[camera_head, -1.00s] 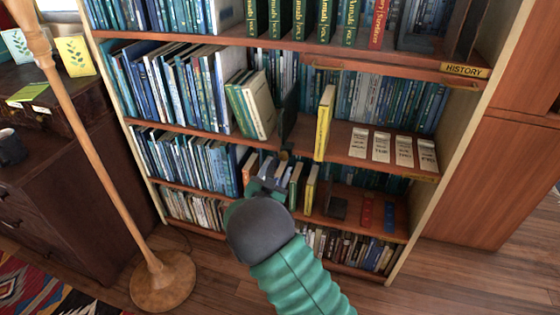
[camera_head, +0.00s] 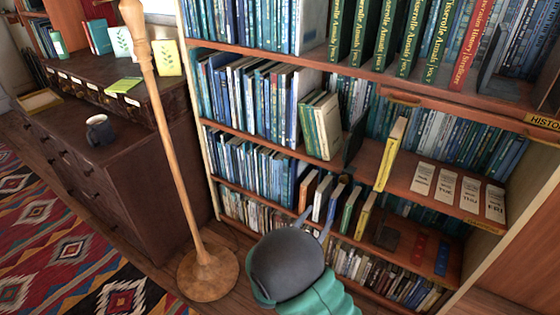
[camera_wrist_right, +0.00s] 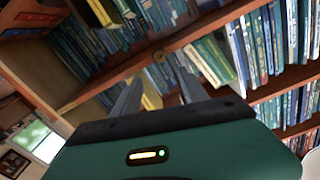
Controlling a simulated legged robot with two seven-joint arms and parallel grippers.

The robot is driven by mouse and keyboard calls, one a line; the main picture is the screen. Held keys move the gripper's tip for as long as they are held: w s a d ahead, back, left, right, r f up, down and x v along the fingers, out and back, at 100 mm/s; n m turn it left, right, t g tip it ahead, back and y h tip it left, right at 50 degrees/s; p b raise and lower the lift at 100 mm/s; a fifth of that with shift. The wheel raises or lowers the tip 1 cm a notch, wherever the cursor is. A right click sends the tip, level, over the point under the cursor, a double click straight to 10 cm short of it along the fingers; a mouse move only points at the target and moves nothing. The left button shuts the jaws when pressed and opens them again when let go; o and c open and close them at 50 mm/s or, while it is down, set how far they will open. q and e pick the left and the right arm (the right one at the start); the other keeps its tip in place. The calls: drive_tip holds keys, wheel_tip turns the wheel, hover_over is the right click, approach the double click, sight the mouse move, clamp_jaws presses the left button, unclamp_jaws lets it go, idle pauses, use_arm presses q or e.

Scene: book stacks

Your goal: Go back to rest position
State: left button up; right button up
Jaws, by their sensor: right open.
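My right gripper (camera_head: 316,217) is open and empty in front of the lower shelves of the bookcase (camera_head: 208,152). Its two grey fingers point up toward a short row of spaced books on the lower shelf. In the right wrist view the two fingers (camera_wrist_right: 158,72) stand apart, with nothing held between them, and shelves of books lie beyond. I cannot tell how far the fingertips are from the shelf edge. My left gripper is not in view.
A wooden lamp pole (camera_head: 165,120) with a round base (camera_head: 208,272) stands left of the bookcase. A dark cabinet (camera_head: 130,165) with a mug (camera_head: 100,131) is farther left. A yellow book (camera_head: 390,155) stands on the middle shelf.

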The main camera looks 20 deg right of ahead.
drive_tip(key=s+a+f+n+g+y, duration=0.2)
drive_tip(key=a+f+n+g+y, duration=0.15)
drive_tip(key=a+n+y, duration=0.65)
drive_tip(key=s+d+f+n+g+y, duration=0.1)
drive_tip(key=s+g+y, duration=0.15)
drive_tip(key=s, duration=0.65)
drive_tip(key=s+d+f+n+g+y, duration=0.1)
drive_tip(key=s+n+g, duration=0.15)
drive_tip(key=s, duration=0.65)
wheel_tip(320, 180, up, 30)
drive_tip(key=p, duration=3)
drive_tip(key=shift+s+d+g, duration=0.15)
drive_tip(key=shift+s+g, duration=0.2)
